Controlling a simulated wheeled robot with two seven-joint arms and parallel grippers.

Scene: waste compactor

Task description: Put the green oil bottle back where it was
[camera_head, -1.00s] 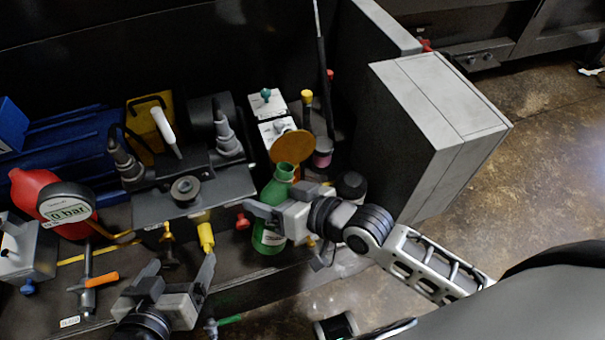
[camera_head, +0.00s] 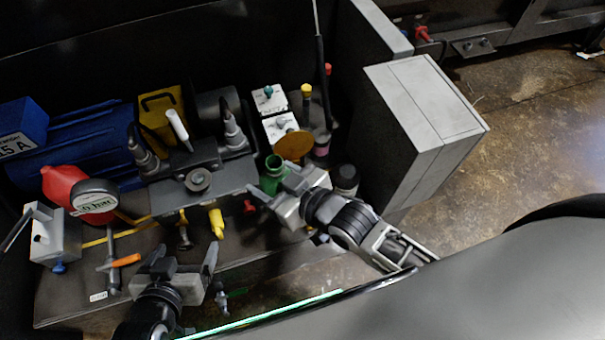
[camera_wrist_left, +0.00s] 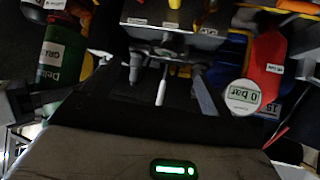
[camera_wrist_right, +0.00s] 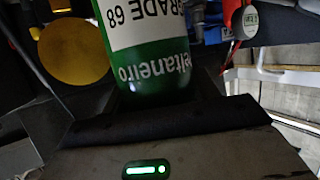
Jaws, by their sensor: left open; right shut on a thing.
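The green oil bottle (camera_head: 273,168) is among the things at the right end of the dark shelf, just left of the orange-brown disc. My right gripper (camera_head: 277,184) is shut on it and hides most of its body. In the right wrist view the bottle (camera_wrist_right: 150,65) sits between the fingers, its white "GRADE 68" label showing. It also shows in the left wrist view (camera_wrist_left: 62,52). I cannot tell whether its base touches the shelf. My left gripper (camera_head: 185,262) is open and empty at the shelf's front edge, left of the bottle.
The orange-brown disc (camera_head: 293,146), a dark jar (camera_head: 345,178) and white boxes (camera_head: 279,126) crowd the bottle. A grey metal block (camera_head: 190,182) stands to its left, a red gauge bottle (camera_head: 63,187) further left. A grey cabinet (camera_head: 425,115) bounds the right.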

